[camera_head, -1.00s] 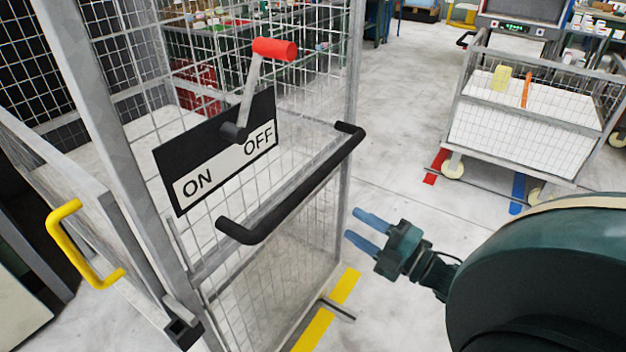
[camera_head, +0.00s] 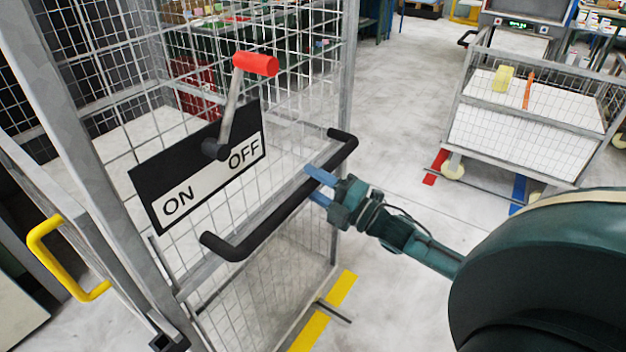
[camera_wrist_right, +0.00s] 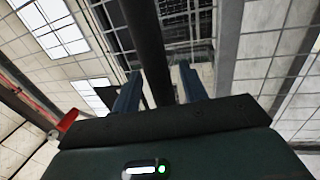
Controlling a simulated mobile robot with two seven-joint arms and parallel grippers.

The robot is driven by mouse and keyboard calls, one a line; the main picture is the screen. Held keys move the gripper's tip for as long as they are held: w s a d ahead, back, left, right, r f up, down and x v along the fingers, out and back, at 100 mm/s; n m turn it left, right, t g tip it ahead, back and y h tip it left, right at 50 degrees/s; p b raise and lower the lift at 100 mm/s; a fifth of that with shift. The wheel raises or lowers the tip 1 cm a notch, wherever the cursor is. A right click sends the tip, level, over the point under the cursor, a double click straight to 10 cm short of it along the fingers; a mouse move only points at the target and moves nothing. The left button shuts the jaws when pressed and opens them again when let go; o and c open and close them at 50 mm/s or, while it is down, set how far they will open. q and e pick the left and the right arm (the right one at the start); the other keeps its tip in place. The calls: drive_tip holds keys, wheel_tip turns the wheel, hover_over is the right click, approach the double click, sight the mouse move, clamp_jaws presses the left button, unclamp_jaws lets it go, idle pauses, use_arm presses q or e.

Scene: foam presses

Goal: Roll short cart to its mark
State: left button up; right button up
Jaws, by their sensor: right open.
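A low mesh-sided cart (camera_head: 470,105) with a white load stands at the back right, near a red floor strip (camera_head: 435,166) and a blue one (camera_head: 519,193). A tall mesh cage (camera_head: 345,75) fills the left and middle foreground and carries a black bar handle (camera_head: 262,228). My right gripper (camera_head: 312,184) is at this handle, open, its blue fingers on either side of the bar. In the right wrist view the dark bar (camera_wrist_right: 147,50) passes between the fingers (camera_wrist_right: 158,90). I cannot tell whether they touch it. My left gripper is out of view.
An ON/OFF plate (camera_head: 200,165) with a red-tipped lever (camera_head: 256,64) is on the cage above the handle. A yellow handle (camera_head: 45,250) is at the left edge. A yellow floor strip (camera_head: 325,312) runs beside the cage. Open floor (camera_head: 400,110) lies between cage and cart.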

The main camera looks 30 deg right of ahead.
drive_tip(key=shift+w+a, duration=0.1)
drive_tip(key=shift+w, duration=0.1)
clamp_jaws()
idle(0.4)
